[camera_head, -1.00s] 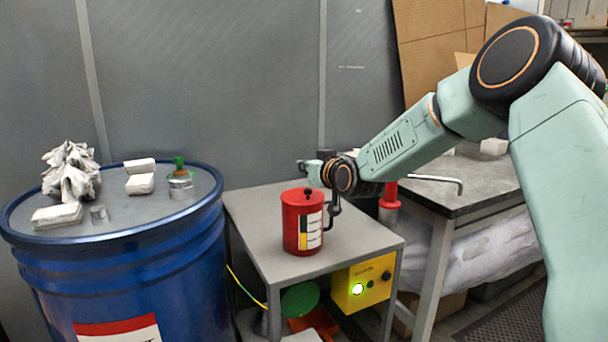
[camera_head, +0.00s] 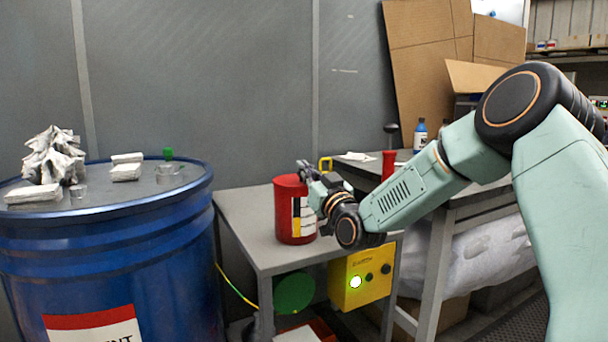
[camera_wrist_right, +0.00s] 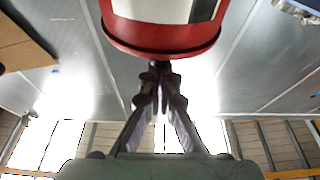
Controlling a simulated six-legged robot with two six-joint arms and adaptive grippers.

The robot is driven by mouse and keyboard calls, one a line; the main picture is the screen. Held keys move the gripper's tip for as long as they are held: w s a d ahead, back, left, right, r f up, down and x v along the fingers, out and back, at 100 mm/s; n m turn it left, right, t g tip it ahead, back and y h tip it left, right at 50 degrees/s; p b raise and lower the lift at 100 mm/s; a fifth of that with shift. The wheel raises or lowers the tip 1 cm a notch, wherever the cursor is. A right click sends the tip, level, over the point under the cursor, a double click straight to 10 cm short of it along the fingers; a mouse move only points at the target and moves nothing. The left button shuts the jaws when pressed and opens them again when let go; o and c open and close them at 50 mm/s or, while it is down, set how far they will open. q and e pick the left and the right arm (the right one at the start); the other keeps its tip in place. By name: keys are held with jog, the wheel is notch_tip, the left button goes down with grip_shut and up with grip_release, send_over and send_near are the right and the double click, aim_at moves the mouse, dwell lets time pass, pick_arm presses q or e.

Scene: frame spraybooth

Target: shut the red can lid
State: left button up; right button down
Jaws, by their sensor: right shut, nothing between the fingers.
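The red can (camera_head: 286,222) stands upright on the small grey table, with a white, yellow and black label on its right side. Its red top (camera_head: 288,180) shows at a shallow angle. I cannot tell whether the lid is fully down. My right gripper (camera_head: 304,168) is shut and empty, at the top right edge of the can. It overlaps the rim in the head view, and contact is unclear. In the right wrist view the can (camera_wrist_right: 165,38) fills the upper middle, and the shut fingertips (camera_wrist_right: 160,68) are just at its red rim. My left gripper is out of view.
A blue drum (camera_head: 110,240) with crumpled and folded white items stands left. The grey table (camera_head: 240,212) has bare room left of the can. A yellow box (camera_head: 362,280) is below its right edge. A workbench with a red object (camera_head: 389,165) stands behind my right arm.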

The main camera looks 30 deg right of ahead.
jog(key=shift+s+a+f, duration=0.1)
jog(key=shift+s+f, duration=0.05)
jog(key=shift+s, duration=0.15)
jog(key=shift+f, duration=0.15)
dwell(0.4)
